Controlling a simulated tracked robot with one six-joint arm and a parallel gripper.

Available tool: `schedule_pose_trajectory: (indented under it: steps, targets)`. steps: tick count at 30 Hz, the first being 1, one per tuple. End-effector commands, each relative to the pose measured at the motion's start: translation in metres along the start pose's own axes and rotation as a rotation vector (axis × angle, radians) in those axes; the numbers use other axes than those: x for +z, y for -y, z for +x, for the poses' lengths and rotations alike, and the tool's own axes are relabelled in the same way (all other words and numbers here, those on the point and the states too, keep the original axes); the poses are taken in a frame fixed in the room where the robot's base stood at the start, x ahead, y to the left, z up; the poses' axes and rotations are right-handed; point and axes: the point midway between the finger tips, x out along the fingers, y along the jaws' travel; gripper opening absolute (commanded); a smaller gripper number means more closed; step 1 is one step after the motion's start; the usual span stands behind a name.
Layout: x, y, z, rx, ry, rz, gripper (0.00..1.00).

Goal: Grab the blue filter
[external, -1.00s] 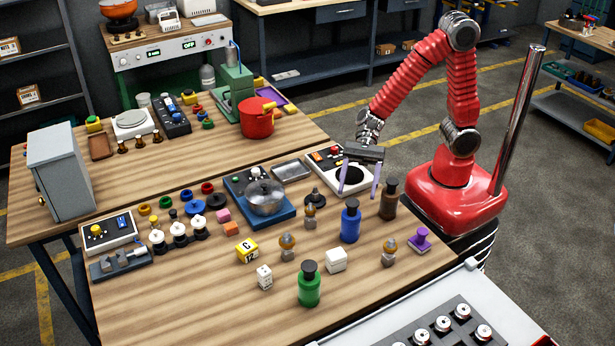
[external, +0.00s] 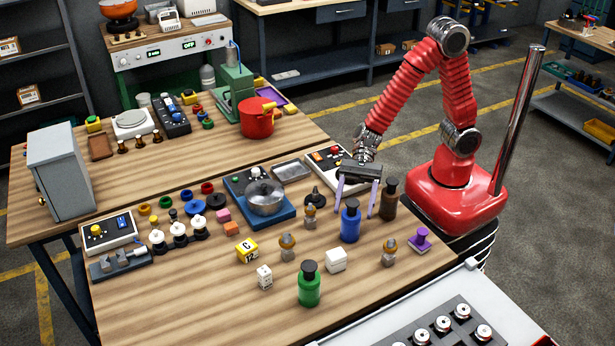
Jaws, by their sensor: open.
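The blue filter (external: 350,224) appears to be the blue bottle-shaped piece with a dark cap. It stands upright on the wooden table towards the right. My gripper (external: 356,207) points down, open and empty, with its pale purple fingers spread. In this view one finger shows to the left of the blue piece's cap and the other to the right. I cannot tell how far the fingertips are from it in depth. The lower body of the blue piece is in plain sight.
A brown bottle (external: 388,198) stands close to the right finger. A knob-topped stone piece (external: 310,217) stands left of the blue one. A white block (external: 336,260), a green bottle (external: 309,286) and a purple piece (external: 420,239) stand nearer the front.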

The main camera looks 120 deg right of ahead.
Motion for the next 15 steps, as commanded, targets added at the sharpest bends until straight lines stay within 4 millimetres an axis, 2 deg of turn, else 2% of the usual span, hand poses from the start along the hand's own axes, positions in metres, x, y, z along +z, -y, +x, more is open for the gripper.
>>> schedule_pose_trajectory:
  steps: [3, 6, 15]
  targets:
    - [0.0, -0.001, 0.016, 0.002, -0.001, 0.0, 0.67]
    - [0.0, 0.0, 0.024, 0.002, 0.0, 0.0, 0.67]
    - [0.0, 0.0, 0.026, 0.0, 0.0, 0.0, 0.67]
